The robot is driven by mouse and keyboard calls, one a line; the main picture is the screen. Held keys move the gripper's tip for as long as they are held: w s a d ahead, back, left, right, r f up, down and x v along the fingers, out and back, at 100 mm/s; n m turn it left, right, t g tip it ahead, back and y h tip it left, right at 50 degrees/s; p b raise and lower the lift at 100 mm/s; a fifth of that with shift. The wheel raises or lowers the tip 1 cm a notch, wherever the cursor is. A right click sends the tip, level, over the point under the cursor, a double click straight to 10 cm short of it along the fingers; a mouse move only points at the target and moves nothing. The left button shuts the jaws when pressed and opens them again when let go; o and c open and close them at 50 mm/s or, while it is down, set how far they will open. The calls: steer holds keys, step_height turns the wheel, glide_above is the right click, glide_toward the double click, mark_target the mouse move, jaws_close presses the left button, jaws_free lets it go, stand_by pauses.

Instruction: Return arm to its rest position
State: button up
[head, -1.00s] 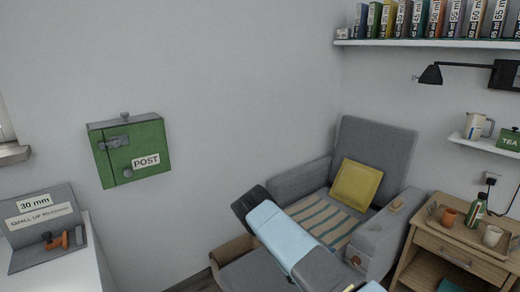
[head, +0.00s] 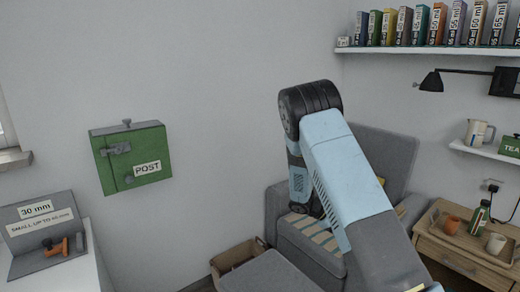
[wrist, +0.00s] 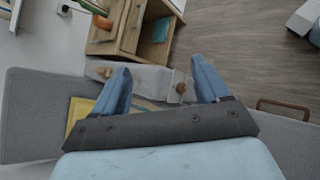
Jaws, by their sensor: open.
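My gripper (wrist: 162,88) shows in the wrist view with its two blue fingers spread apart and nothing between them. Beyond the fingers lie the armchair's light armrest and the floor. In the head view my light-blue arm rises from the bottom right, bends at a dark joint, and its forearm points down in front of the grey armchair (head: 385,150). My gripper itself is hidden there behind the arm. The arm covers much of the chair and its yellow cushion.
A wooden side table (head: 465,245) with cups and a bottle (head: 479,217) stands right of the chair. A green post box (head: 133,160) hangs on the left wall. Binders line a high shelf (head: 430,51). A white desk with a grey stand (head: 45,235) is at lower left.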

steer(key=s+a+r+m+y, duration=0.15)
steer(key=s+r, duration=0.25)
steer(key=r, duration=0.4)
steer(key=s+r+m+y, duration=0.3)
steer(key=s+r, duration=0.1)
steer(key=r, duration=0.4)
steer(key=s+a+r+m+t+y, duration=0.2)
steer(key=s+r, duration=0.7)
steer(key=s, duration=0.5)
steer(key=s+a+r+m+t+y, duration=0.3)
steer(key=s+r, duration=0.6)
steer(key=s, duration=0.4)
steer(key=shift+s+a+r+t+y, duration=0.2)
steer(key=shift+s+a+t+y, duration=0.15)
steer(key=shift+a+t+y, duration=0.7)
